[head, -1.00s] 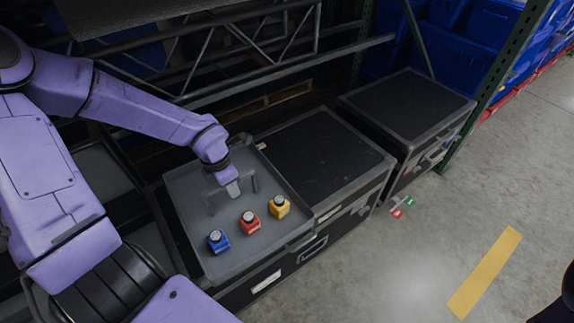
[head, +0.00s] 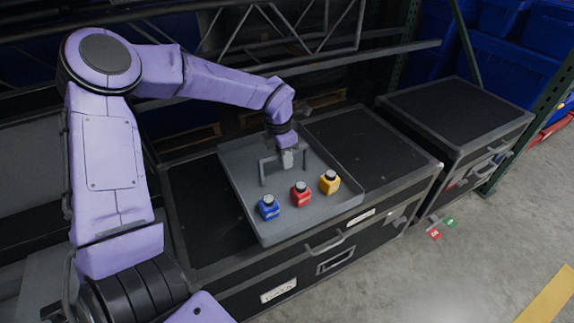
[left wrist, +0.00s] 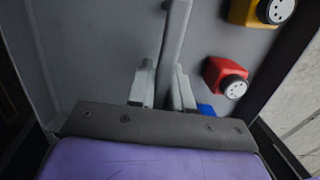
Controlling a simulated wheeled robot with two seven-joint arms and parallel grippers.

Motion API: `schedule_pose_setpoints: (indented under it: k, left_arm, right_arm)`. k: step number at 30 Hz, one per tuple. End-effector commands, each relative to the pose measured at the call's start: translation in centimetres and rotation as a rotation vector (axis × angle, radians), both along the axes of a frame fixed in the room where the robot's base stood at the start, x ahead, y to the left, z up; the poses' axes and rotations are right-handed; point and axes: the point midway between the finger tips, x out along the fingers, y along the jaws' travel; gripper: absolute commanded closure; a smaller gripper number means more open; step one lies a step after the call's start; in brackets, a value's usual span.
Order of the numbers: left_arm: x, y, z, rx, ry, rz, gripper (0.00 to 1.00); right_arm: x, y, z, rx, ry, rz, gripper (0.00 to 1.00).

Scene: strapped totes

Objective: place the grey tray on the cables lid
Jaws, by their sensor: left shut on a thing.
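The grey tray (head: 240,185) has an upright bar handle (head: 262,172) and carries a blue, a red and a yellow item in a row near its front edge. My left gripper (head: 287,160) is shut on the tray's handle; in the left wrist view its fingers (left wrist: 163,88) sit either side of the grey bar (left wrist: 174,45). The tray is over the middle of the long black case top, with dark lid (head: 195,215) bare on its left and more lid (head: 370,145) bare on its right. Whether it touches the lid is unclear. No label legibly reads cables. My right gripper is out of view.
A separate black case (head: 455,110) stands at the right, across a narrow gap. A steel rack with truss beams (head: 400,52) runs behind. Blue bins (head: 510,60) are at the back right. Red and green tags (head: 435,233) hang by the gap. Concrete floor at right is clear.

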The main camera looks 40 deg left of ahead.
Motion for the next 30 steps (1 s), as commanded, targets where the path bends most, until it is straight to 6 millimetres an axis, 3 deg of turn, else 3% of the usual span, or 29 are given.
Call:
schedule_pose_setpoints:
  k: [5, 11, 23, 24, 25, 30]
  left_arm:
    - [1.0, 0.0, -1.0, 0.0, -0.003, -0.001, 1.0]
    - [1.1, 0.0, -4.0, -0.001, -0.002, -0.001, 1.0]
    - [1.2, 0.0, -4.6, -0.001, -0.005, -0.002, 1.0]
    - [1.1, 0.0, -4.6, 0.0, -0.002, -0.002, 0.68]
    - [1.1, 0.0, -4.6, 0.0, -0.002, -0.002, 0.58]
    - [1.1, 0.0, -4.6, -0.001, -0.002, -0.002, 0.55]
  right_arm:
    - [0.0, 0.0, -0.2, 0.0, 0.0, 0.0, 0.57]
    - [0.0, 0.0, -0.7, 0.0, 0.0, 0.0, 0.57]
    - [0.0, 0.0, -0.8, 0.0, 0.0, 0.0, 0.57]
    - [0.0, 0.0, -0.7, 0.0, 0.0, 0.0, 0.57]
    - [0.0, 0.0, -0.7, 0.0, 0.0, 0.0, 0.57]
    - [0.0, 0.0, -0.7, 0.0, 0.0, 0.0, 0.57]
